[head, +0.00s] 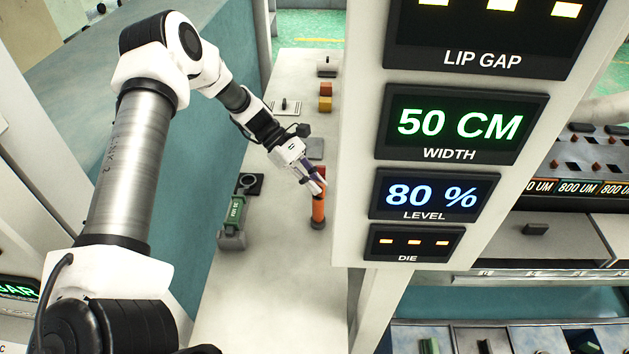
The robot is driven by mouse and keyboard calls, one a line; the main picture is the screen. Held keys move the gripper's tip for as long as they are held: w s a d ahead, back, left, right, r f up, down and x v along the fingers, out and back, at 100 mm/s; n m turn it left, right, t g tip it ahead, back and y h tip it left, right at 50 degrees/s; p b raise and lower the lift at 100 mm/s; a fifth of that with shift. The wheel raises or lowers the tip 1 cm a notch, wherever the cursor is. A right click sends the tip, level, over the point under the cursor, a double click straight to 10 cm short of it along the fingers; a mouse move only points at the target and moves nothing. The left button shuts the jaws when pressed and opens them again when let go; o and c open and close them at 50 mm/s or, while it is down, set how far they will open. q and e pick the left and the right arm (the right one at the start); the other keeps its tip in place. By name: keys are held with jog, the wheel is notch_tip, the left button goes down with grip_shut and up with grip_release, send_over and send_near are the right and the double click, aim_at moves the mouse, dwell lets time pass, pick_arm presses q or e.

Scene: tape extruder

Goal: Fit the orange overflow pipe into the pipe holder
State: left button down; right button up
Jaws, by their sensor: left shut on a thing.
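The orange overflow pipe (318,207) stands about upright near the right edge of the pale worktop, beside the display column. Its lower end meets a small dark round base (318,224); I cannot tell whether this is the pipe holder or part of the pipe. My left gripper (316,187) is shut on the upper part of the orange pipe, and its fingers hide some of it. A dark square piece with a ring (249,184) lies left of the pipe; I cannot tell whether it is the holder. My right gripper is not in view.
A green device (233,217) stands on the worktop left of the pipe. The white display column (362,100) rises close on the right. The front worktop (262,290) is clear.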

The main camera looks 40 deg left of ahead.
pick_arm(q)
jog(key=shift+f, duration=0.3)
jog(key=c, duration=1.1)
grip_release()
jog(key=v, duration=0.7)
jog(key=shift+a+r, duration=0.15)
jog(key=shift+a, duration=0.05)
